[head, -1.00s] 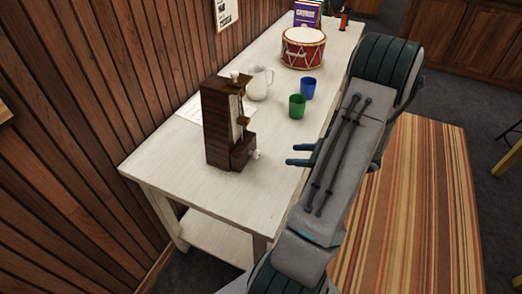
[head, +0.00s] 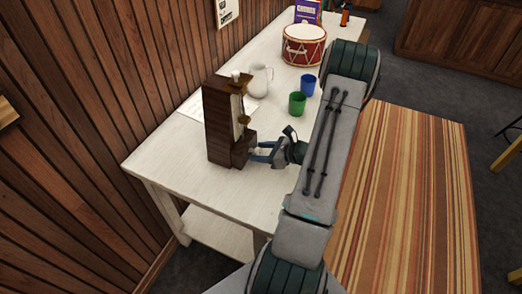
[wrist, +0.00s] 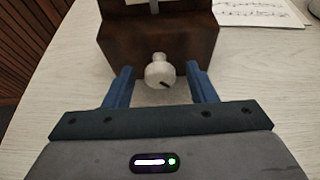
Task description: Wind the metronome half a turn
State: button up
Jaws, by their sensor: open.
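The metronome (head: 222,122), a tall dark wooden case, stands upright on the white table (head: 185,175) near the wall. Its lower front shows in the wrist view (wrist: 165,35). A white round winding key (wrist: 160,72) with a dark mark sticks out of that face. My gripper (wrist: 160,75) is open, with one blue finger on each side of the key. A gap shows between the key and each finger. In the head view my gripper (head: 259,152) is close to the metronome's lower right side, and the key is mostly hidden there.
A white pitcher (head: 260,80), a green cup (head: 297,104), a blue cup (head: 308,85) and a red drum (head: 303,47) stand farther along the table. A music sheet (wrist: 262,12) lies beside the metronome. The near table end is clear.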

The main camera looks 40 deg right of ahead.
jog(key=shift+w, duration=0.1)
jog(key=c, duration=0.9)
jog(key=shift+c, duration=0.2)
jog(key=m+g+y+p, duration=0.1)
jog(key=m, duration=0.1)
jog(key=shift+w+d+m+y, duration=0.1)
jog(key=shift+m+y, duration=0.2)
jog(key=shift+d+f+m+g+y+p, duration=0.1)
jog(key=shift+m+g+y+p, duration=0.1)
jog(key=shift+m+y, duration=0.35)
jog(key=shift+f+m+g+y+p, duration=0.15)
jog(key=shift+m+y, duration=0.2)
jog(key=shift+m, duration=0.4)
jog(key=o, duration=0.9)
